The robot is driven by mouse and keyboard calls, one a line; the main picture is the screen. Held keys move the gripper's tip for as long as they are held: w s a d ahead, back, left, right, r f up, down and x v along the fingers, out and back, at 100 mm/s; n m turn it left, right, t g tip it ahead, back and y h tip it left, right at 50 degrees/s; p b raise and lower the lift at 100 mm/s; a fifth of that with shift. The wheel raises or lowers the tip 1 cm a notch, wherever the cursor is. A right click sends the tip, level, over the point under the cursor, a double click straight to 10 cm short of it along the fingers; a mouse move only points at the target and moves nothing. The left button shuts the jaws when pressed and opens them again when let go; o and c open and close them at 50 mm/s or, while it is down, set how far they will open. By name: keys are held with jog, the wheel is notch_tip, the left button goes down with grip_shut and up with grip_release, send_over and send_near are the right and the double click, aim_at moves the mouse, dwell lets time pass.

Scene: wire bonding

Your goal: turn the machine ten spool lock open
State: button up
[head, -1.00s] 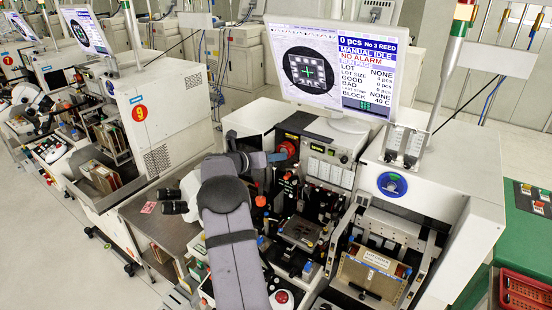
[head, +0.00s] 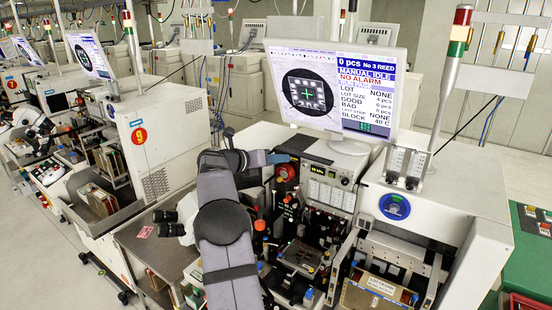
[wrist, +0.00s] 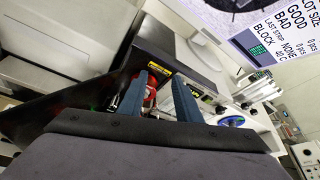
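A red round knob (head: 287,172), which looks like the spool lock, sits on the front of the machine below the monitor, beside a dark panel. It also shows in the wrist view (wrist: 157,78), partly hidden behind my fingers, with a pale metal part near it. My gripper (head: 281,158) is just above and left of the knob in the head view. In the wrist view my two blue fingers (wrist: 158,90) stand apart, with the knob showing in the gap beyond. I cannot tell whether they touch it. The lock's setting is too small to read.
The monitor (head: 335,90) stands above and behind the knob. A grey control panel (head: 328,180) is to its right. Posts with coloured caps crowd the work area below. Black binoculars (head: 165,222) are at left. The machine's white housing (head: 440,200) is at right.

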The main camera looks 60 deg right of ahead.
jog(key=shift+r, duration=1.3)
